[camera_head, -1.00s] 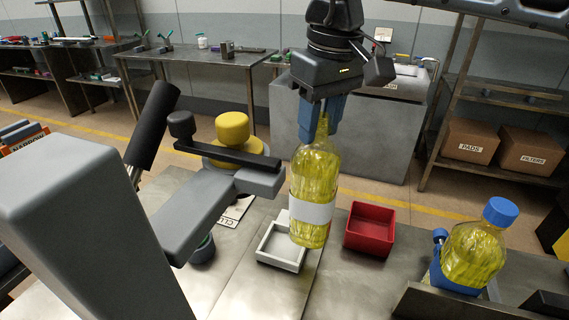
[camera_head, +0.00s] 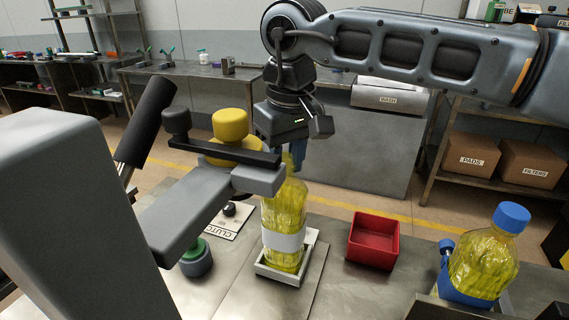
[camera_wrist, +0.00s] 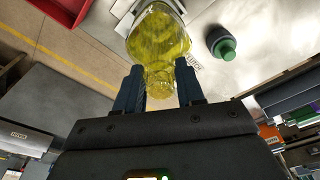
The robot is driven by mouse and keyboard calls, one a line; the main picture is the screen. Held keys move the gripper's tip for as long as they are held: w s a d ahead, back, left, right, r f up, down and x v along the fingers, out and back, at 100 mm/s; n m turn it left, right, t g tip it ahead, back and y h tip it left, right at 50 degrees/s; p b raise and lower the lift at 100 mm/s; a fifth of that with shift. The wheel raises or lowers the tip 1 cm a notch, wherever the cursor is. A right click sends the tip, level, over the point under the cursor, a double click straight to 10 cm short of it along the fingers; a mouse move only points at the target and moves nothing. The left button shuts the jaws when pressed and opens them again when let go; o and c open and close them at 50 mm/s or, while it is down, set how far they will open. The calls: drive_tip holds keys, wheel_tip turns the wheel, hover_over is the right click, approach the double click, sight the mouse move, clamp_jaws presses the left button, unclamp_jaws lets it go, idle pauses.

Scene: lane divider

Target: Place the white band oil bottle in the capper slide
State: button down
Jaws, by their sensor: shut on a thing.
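The white band oil bottle (camera_head: 284,222), clear with yellow oil and no cap visible, stands roughly upright over the white square tray of the capper slide (camera_head: 318,262). Its base appears within the tray's rim; I cannot tell whether it touches the floor of the tray. My gripper (camera_head: 292,155) is shut on the bottle's neck from above, partly hidden by the capper's grey arm (camera_head: 262,178). In the wrist view the bottle (camera_wrist: 158,38) lies between the blue fingers of my gripper (camera_wrist: 160,85).
The capper's yellow knob (camera_head: 230,125) and grey column (camera_head: 75,215) stand close on the left. A red bin (camera_head: 373,240) is right of the tray. A blue-capped, blue-band bottle (camera_head: 482,262) stands at far right. A green-topped button (camera_head: 196,256) is left of the tray.

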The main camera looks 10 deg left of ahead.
drive_tip(key=shift+r, duration=0.1)
drive_tip(key=c, duration=0.7)
unclamp_jaws()
drive_tip(key=shift+f, duration=0.2)
drive_tip(key=shift+r, duration=0.1)
drive_tip(key=r, duration=0.4)
drive_tip(key=r+b, duration=0.1)
drive_tip(key=r, duration=0.3)
drive_tip(key=s+d+r, duration=0.1)
drive_tip(key=r, duration=0.3)
drive_tip(key=shift+b, duration=0.4)
